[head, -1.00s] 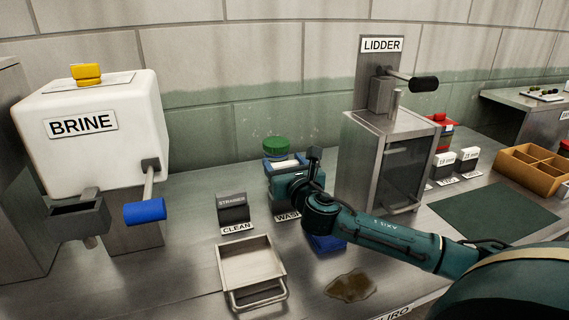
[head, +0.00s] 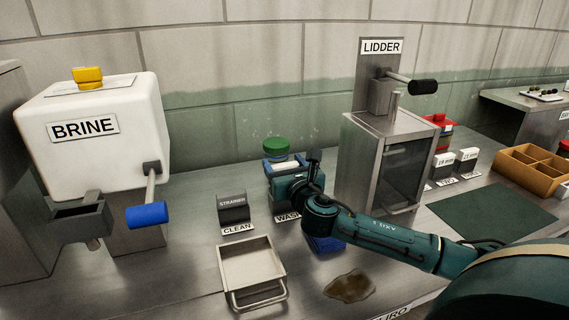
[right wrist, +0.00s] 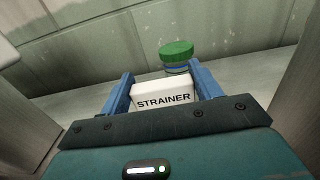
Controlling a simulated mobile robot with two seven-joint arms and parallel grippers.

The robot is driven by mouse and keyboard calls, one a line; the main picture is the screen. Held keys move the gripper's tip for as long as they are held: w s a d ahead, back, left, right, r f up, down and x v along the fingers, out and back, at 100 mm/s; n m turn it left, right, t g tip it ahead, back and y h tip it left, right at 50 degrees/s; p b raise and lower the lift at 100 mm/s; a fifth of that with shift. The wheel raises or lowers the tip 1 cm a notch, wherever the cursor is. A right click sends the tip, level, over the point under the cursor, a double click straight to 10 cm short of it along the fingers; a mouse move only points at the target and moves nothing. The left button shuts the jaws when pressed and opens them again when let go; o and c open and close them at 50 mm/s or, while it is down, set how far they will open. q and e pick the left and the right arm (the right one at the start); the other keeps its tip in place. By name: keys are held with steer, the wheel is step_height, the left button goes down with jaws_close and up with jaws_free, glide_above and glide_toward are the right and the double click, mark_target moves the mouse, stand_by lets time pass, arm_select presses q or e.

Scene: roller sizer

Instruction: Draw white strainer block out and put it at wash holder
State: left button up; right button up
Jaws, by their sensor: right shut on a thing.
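The white strainer block (right wrist: 163,97) is labelled STRAINER and sits between the two blue fingers of my right gripper (right wrist: 165,82) in the right wrist view. In the head view my right gripper (head: 284,164) is shut on it, behind the WASH label (head: 287,217). The wash holder itself is mostly hidden by my gripper and wrist, so I cannot tell whether the block touches it. My left gripper is not in view.
A green-lidded jar (head: 276,147) stands just behind my right gripper. The LIDDER machine (head: 362,160) is close on the right. The BRINE tank (head: 85,125) is on the left. An empty open tray (head: 253,262) and a brown puddle (head: 350,286) lie in front.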

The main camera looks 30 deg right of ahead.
steer(key=shift+f+b, duration=1.7)
steer(key=shift+f, duration=0.9)
steer(key=o, duration=1.1)
steer(key=shift+s+a, duration=0.1)
steer(key=shift+s, duration=0.2)
steer(key=v, duration=1.2)
steer(key=shift+s, duration=0.3)
